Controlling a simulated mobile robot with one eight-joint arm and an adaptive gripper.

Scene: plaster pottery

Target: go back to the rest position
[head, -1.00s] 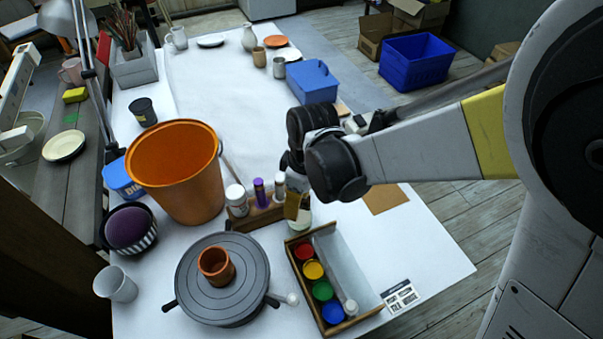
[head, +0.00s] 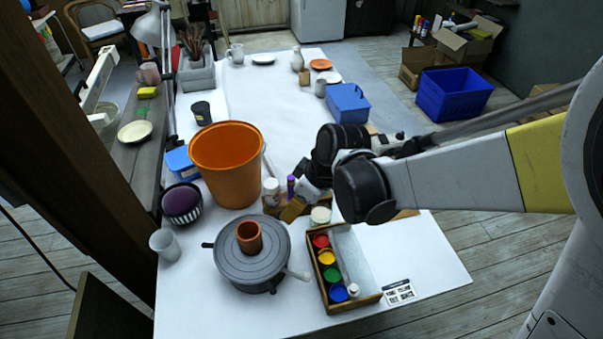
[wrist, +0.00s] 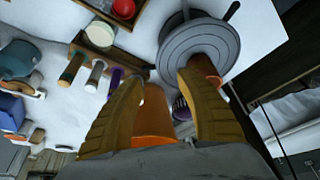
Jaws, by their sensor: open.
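My gripper (wrist: 158,105) shows in the wrist view as two tan fingers spread apart with nothing between them. In the head view my gripper (head: 292,208) is partly hidden by my arm, above the table near the small bottles and the paint box. The wrist view looks down on the grey banding wheel (wrist: 196,45) with a small terracotta pot (wrist: 205,68) on it. The orange bucket (wrist: 155,125) shows behind the fingers. The same wheel (head: 252,272), pot (head: 250,236) and bucket (head: 226,165) stand on the white table in the head view.
A wooden box of paint pots (head: 345,290) stands at the table's front. A blue toolbox (head: 348,103), a white cup (head: 165,244) and a striped bowl with a purple ball (head: 181,203) are also on the table (head: 270,100). A blue crate (head: 454,93) is on the floor. The table's middle back is clear.

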